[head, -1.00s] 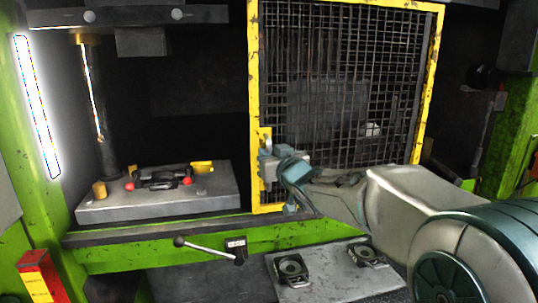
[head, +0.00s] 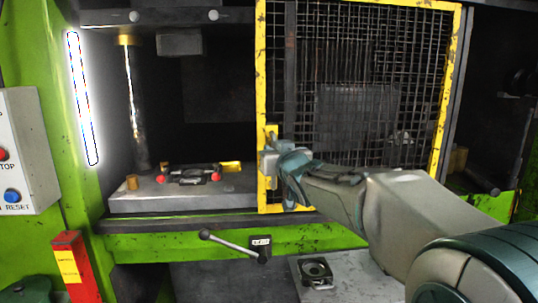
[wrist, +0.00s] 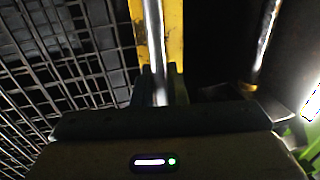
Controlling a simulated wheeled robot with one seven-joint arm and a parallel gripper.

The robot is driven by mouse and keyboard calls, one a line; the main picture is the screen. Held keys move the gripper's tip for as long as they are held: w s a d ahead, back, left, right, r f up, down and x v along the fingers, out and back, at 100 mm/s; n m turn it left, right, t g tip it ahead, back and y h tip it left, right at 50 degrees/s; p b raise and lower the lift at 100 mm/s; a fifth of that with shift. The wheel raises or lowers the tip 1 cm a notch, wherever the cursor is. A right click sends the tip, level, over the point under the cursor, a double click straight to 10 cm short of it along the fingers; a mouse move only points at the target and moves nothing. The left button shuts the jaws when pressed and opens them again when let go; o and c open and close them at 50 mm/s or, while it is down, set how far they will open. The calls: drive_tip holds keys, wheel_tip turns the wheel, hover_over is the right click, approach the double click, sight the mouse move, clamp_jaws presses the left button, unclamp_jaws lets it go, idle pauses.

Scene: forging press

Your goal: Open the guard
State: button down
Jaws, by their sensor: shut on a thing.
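The guard is a dark mesh panel in a yellow frame (head: 262,75), standing across the right part of the press opening. My gripper (head: 284,168) is at the lower part of the frame's left edge, beside a grey bracket there. In the wrist view, a vertical metal bar, the handle (wrist: 153,50), runs down between my fingers (wrist: 160,85), and my gripper is shut on it. The yellow frame (wrist: 172,30) is right behind the bar, with mesh to the left. In the head view my gripper and wrist hide most of the handle.
Left of the guard, the opening shows a die plate (head: 160,200) and a shiny column (head: 138,110). A lever (head: 228,243) sticks out below the bed. A pedal (head: 316,272) is at the lower middle. A red post (head: 76,265) and control box (head: 22,150) stand at left.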

drive_tip(key=c, duration=1.5)
unclamp_jaws()
drive_tip(key=shift+c, duration=0.2)
drive_tip(key=v, duration=1.3)
drive_tip(key=shift+s+b, duration=0.4)
drive_tip(key=shift+b, duration=0.05)
drive_tip(key=s+d+f+m+g+h, duration=0.2)
drive_tip(key=s+d+f+g+h, duration=0.15)
drive_tip(key=f, duration=0.45)
drive_tip(key=s+d+f+m+g+h, duration=0.1)
drive_tip(key=s+d+f+g+h, duration=0.2)
drive_tip(key=d+f, duration=0.3)
drive_tip(key=s+f+g, duration=0.7)
drive_tip(key=s+f, duration=0.6)
drive_tip(key=s, duration=0.3)
drive_tip(key=shift+f+m+g+y, duration=0.3)
drive_tip(key=shift+g+y, duration=0.05)
drive_tip(key=shift+y, duration=0.1)
